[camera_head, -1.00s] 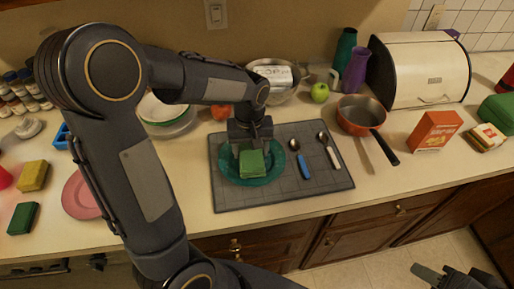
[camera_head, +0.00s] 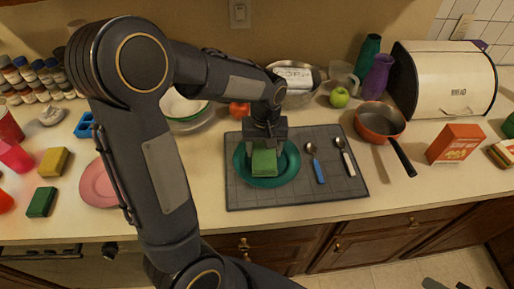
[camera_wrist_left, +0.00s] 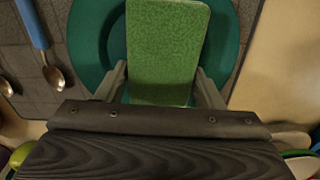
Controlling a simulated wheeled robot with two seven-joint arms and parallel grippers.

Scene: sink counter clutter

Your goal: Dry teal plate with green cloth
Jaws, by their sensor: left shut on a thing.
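The teal plate (camera_head: 287,166) lies on a dark grey mat (camera_head: 238,190); it also shows in the wrist view (camera_wrist_left: 88,40). The green cloth (camera_head: 264,162) looks like a flat folded block over the plate's middle; in the wrist view (camera_wrist_left: 168,50) it lies between two fingers. My left gripper (camera_head: 265,147) is shut on the cloth, low over the plate. Whether the cloth presses on the plate is hard to tell. Only dark tips of what seems my right gripper (camera_head: 435,284) show at the bottom right edge; its jaws cannot be read.
A blue-handled spoon (camera_head: 316,165) and a white-handled spoon (camera_head: 345,160) lie right of the plate. An orange pan (camera_head: 380,120) stands farther right. Behind are a green apple (camera_head: 340,97) and a metal bowl (camera_head: 300,92). A pink plate (camera_head: 97,187) and sponges lie left.

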